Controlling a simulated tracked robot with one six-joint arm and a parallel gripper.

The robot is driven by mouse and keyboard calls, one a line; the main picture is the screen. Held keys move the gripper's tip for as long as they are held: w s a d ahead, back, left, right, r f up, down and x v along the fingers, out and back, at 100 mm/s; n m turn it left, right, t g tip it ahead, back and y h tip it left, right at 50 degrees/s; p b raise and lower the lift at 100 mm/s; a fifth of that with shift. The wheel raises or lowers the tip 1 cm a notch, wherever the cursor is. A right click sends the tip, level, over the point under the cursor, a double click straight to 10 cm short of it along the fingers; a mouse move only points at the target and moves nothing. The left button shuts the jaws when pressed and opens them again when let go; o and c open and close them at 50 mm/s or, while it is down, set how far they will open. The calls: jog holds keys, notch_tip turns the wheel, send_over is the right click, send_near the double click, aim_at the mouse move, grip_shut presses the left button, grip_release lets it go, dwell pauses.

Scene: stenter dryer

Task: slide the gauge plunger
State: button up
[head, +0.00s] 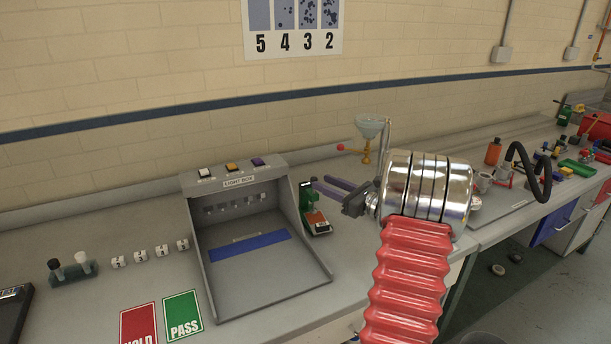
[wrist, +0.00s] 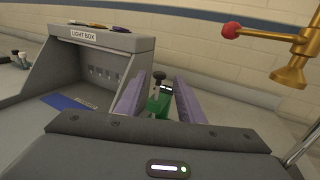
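The gauge (head: 307,197) is a small green upright device with a dark top and an orange-brown part low at its front. It stands on the bench just right of the light box. In the wrist view the green gauge (wrist: 161,104) shows between my fingers, with a black knob (wrist: 159,76) above it that may be the plunger. My gripper (head: 318,182) has two purple fingers, spread open and empty. It points at the gauge from the right in the head view. Contact cannot be told. The gauge's lower part is hidden by my gripper in the wrist view.
The grey light box (head: 318,262) stands close left of the gauge. HOLD (head: 138,326) and PASS (head: 183,316) cards lie front left.

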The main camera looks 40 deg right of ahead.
jog(key=w, duration=0.9)
jog(key=shift+w+a, duration=0.1)
jog(key=shift+a, duration=0.3)
grip_shut()
